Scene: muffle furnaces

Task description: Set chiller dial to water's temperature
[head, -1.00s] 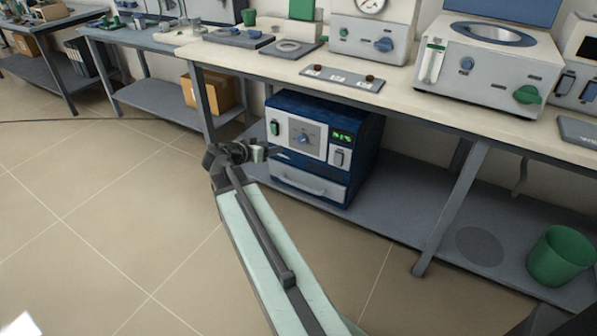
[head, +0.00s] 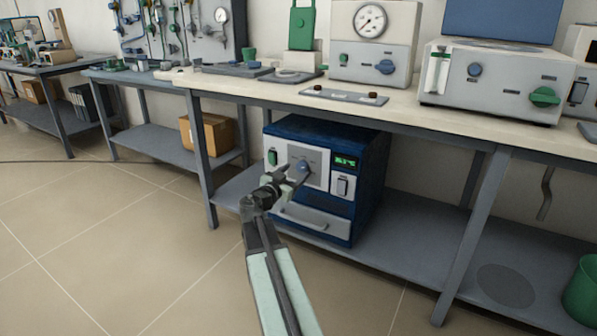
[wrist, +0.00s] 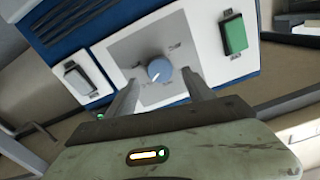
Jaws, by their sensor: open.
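The chiller (head: 362,190) is a blue box with a white front panel on the shelf under the bench. Its round blue dial (wrist: 159,71) has a white pointer line and sits on a grey plate with marks too small to read. The dial also shows in the head view (head: 304,167). A green lit display (head: 345,161) is at the panel's upper right; its digits are blurred. My gripper (wrist: 163,88) is open, its two fingers on either side of the dial's near edge in the wrist view. I cannot tell whether they touch it. My gripper also shows in the head view (head: 291,178).
A green switch (wrist: 234,35) and a dark switch (wrist: 78,79) flank the dial plate. The bench edge is above the chiller, with a bench leg (head: 470,235) to the right. A cardboard box (head: 221,134) is on the shelf at left. A round gauge (head: 370,20) is on the bench.

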